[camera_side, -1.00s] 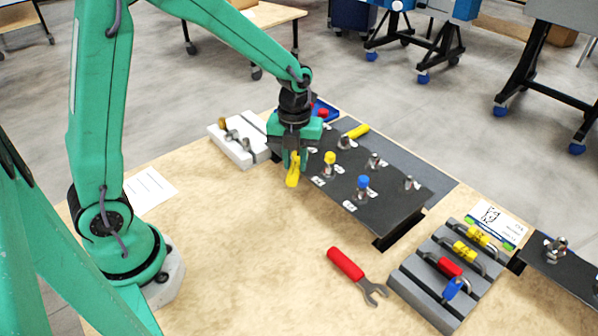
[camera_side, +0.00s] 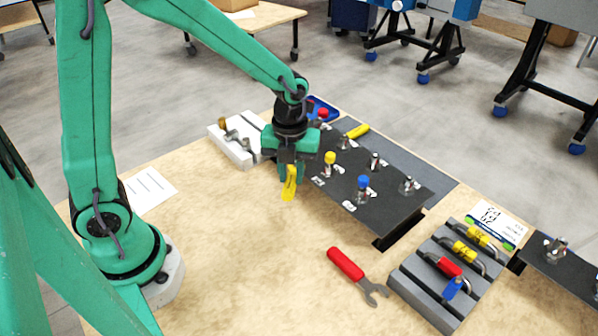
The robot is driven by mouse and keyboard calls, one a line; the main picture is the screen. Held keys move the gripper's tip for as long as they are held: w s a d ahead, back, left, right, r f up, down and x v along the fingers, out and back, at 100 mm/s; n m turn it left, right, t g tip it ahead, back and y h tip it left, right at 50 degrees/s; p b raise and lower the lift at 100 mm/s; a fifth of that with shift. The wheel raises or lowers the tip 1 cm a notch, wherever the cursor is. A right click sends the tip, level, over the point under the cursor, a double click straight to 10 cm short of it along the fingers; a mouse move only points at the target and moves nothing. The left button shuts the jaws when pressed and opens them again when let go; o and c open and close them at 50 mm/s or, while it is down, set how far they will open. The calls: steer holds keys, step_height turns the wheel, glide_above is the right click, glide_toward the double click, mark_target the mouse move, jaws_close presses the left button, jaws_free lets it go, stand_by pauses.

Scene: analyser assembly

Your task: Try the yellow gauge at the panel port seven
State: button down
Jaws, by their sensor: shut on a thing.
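My gripper (camera_side: 289,176) is shut on a yellow gauge (camera_side: 289,188), which hangs tilted below the fingers. It is above the bench, just left of the dark panel's near-left edge. The dark panel (camera_side: 398,205) carries several metal ports, one with a yellow cap (camera_side: 330,157) and one with a blue cap (camera_side: 363,182). Small white labels lie beside the ports, too small to read, so I cannot tell which is port seven. My gripper hides part of the panel's left end.
A grey rack (camera_side: 421,293) with yellow, red and blue handled pieces stands at front right. A white block (camera_side: 233,148) with fittings and a blue tray (camera_side: 325,107) are behind. The bench's front middle is clear.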

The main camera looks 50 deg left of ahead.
steer(key=shift+s+d, duration=0.15)
steer(key=shift+r, duration=0.1)
step_height(320, 180, up, 10)
stand_by(0.9)
